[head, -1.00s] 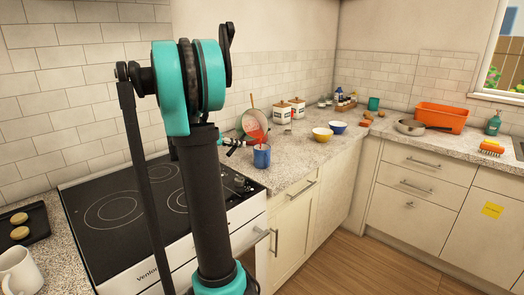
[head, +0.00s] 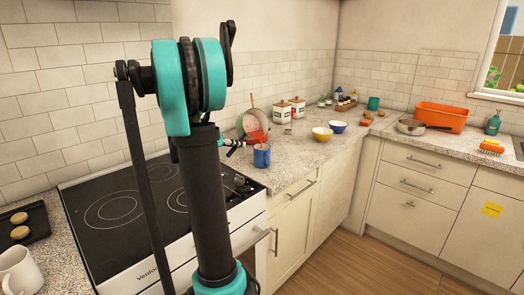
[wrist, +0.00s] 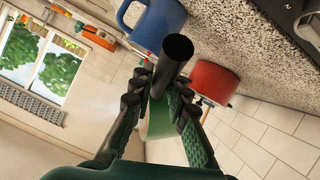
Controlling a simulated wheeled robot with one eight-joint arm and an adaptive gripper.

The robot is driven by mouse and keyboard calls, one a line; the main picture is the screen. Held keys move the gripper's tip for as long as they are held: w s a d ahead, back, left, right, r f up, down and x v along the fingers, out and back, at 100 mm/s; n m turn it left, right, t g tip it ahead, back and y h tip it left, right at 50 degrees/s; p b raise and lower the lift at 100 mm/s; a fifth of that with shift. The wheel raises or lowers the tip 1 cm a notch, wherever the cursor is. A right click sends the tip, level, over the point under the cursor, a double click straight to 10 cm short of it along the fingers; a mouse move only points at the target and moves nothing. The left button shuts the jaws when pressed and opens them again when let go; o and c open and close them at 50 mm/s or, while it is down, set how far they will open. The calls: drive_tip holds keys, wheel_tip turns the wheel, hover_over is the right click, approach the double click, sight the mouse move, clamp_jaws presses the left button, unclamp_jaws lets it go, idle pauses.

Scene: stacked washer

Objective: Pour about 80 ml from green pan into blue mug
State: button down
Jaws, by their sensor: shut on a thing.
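The green pan (head: 241,123) is above the counter, close behind the blue mug, tilted with its pale inside partly facing the head camera. My gripper (head: 232,147) is beside the mug, shut on the pan's dark handle (wrist: 176,52). The pan's pale green body shows between my fingers (wrist: 158,100) in the wrist view. The blue mug (head: 262,158) stands upright on the counter near the stove; it also shows in the wrist view (wrist: 158,22). Its contents and any liquid stream cannot be made out.
A red pot (wrist: 213,80) stands close to the mug, partly hidden. The black stove (head: 115,205) lies left of the mug. Counter between mug and bowls is mostly clear.

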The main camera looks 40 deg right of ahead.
drive_tip(key=shift+f, duration=0.2)
idle(0.3)
drive_tip(key=shift+w+r, duration=0.1)
drive_tip(key=shift+r, duration=0.3)
drive_tip(key=n+g, duration=0.2)
drive_tip(key=n, duration=0.1)
drive_tip(key=shift+w+g, duration=0.2)
drive_tip(key=shift+g, duration=0.1)
drive_tip(key=shift+w+n, duration=0.15)
drive_tip(key=shift+n, duration=0.15)
drive_tip(key=shift+w+d+f+n+g, duration=0.2)
drive_tip(key=shift+w+f+n+g, duration=0.5)
drive_tip(key=shift+w, duration=0.3)
drive_tip(key=shift+w+b, duration=0.1)
drive_tip(key=shift+b, duration=0.3)
